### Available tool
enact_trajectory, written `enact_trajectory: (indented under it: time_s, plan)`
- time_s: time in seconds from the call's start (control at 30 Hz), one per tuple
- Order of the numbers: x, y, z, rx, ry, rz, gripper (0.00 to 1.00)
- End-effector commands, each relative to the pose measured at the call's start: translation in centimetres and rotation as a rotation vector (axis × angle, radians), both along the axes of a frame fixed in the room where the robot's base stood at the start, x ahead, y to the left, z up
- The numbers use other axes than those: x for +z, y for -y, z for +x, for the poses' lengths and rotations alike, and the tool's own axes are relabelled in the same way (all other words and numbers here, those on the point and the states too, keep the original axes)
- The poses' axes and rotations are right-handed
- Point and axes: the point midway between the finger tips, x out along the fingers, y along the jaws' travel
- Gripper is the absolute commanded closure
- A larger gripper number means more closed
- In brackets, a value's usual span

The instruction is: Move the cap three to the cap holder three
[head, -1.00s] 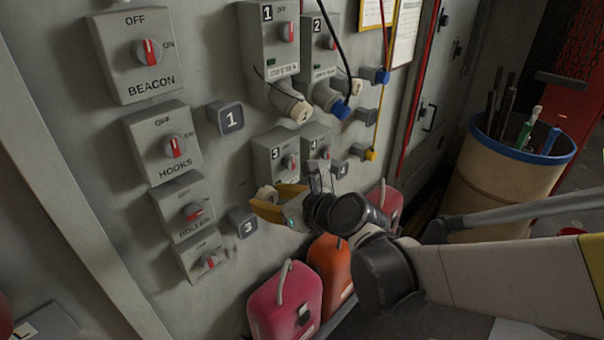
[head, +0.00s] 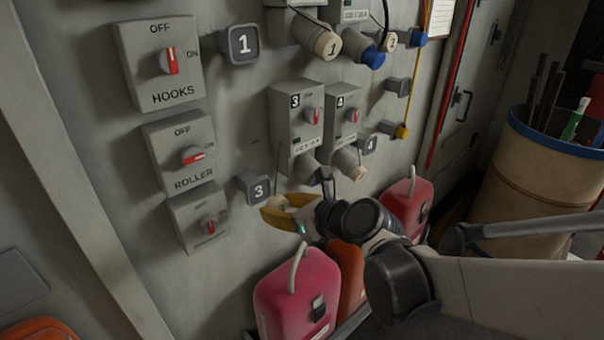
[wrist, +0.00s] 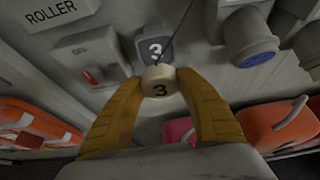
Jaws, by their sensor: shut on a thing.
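My gripper (head: 276,210) is shut on cap three, a cream round cap (wrist: 160,88) marked "3" on its face in the wrist view. In the head view the cap (head: 283,202) is partly hidden by the yellow fingers. Cap holder three (head: 258,189) is a dark grey square block marked "3" on the wall, just up and left of my gripper. In the wrist view the holder (wrist: 153,48) appears just beyond the cap, its number partly covered. I cannot tell whether cap and holder touch. A thin cord runs up from the cap.
Switch box 3 (head: 294,125) and switch box 4 (head: 343,112) are up and right, with sockets beneath. A blue-faced socket (wrist: 252,48) is to the right. The roller switch box (head: 180,157) is left. A pink jerrycan (head: 298,295) stands below.

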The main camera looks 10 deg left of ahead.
Motion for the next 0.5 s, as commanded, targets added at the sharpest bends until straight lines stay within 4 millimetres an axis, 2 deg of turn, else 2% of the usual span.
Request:
enact_trajectory:
  time_s: [0.5]
  plan:
    - [0.0,-3.4,2.9,0.000,0.001,-0.001,0.99]
